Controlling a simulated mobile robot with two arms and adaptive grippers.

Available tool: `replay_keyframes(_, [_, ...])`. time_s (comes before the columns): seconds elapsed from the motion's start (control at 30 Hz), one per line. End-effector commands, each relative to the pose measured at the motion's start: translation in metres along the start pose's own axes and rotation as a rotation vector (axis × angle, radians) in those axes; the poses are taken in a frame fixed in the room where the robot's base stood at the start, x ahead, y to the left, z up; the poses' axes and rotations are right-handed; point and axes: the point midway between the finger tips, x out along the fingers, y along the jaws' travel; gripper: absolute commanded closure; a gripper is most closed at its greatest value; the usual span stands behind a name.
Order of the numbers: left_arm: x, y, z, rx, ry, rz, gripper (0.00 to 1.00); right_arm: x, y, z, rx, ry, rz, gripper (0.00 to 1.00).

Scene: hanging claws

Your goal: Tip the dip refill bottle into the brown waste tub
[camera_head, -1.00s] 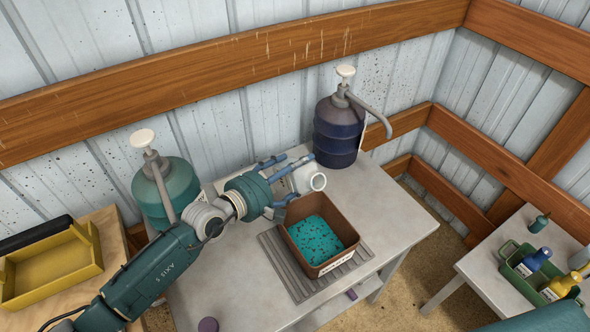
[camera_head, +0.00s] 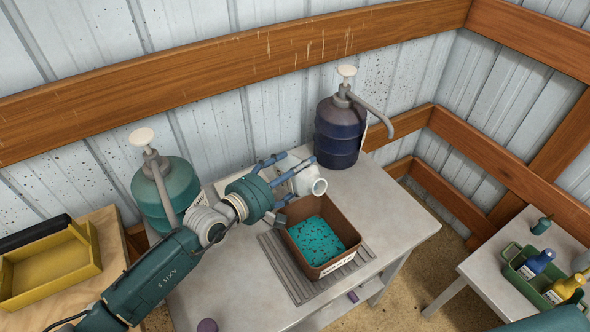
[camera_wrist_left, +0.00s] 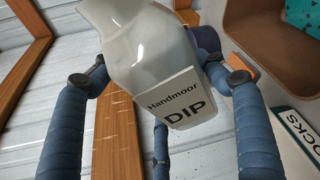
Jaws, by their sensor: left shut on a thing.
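The dip refill bottle (camera_head: 303,179) is white and tilted over, with its open round mouth facing right, by the back rim of the tub. My left gripper (camera_head: 291,188) is shut on it. The left wrist view shows the bottle (camera_wrist_left: 150,50) between the fingers (camera_wrist_left: 165,78), its label reading "Handmoor DIP". The brown waste tub (camera_head: 345,263) stands on a ribbed mat and holds teal stuff with dark specks. Part of the tub (camera_wrist_left: 248,40) shows at the wrist view's top right. No stream from the mouth is visible. My right gripper is not in view.
A dark blue pump jug (camera_head: 338,130) stands behind the bottle; a teal pump jug (camera_head: 165,195) stands left, close by my left arm. A yellow tray (camera_head: 50,270) is far left. A green caddy (camera_head: 530,285) with bottles is far right. The table's right end (camera_head: 395,215) is clear.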

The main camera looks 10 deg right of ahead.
Motion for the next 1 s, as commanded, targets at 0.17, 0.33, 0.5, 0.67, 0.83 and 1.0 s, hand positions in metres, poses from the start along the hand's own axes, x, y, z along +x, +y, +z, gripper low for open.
replay_keyframes(0.17, [0.001, -0.002, -0.001, 0.052, 0.003, 0.020, 0.84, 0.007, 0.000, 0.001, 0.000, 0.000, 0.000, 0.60])
replay_keyframes(0.33, [0.001, 0.000, -0.001, 0.061, 0.003, 0.023, 0.84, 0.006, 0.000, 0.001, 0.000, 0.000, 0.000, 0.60])
replay_keyframes(0.5, [0.001, -0.001, -0.001, 0.062, 0.003, 0.023, 0.84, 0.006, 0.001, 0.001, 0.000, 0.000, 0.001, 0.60])
replay_keyframes(0.67, [0.001, -0.004, -0.002, 0.088, 0.005, 0.031, 0.84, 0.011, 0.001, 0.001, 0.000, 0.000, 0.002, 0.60])
replay_keyframes(0.83, [0.002, -0.007, -0.003, 0.138, 0.009, 0.046, 0.84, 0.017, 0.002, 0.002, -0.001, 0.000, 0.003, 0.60])
replay_keyframes(1.0, [0.002, -0.005, -0.003, 0.156, 0.010, 0.052, 0.84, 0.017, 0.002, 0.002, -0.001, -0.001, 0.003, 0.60])
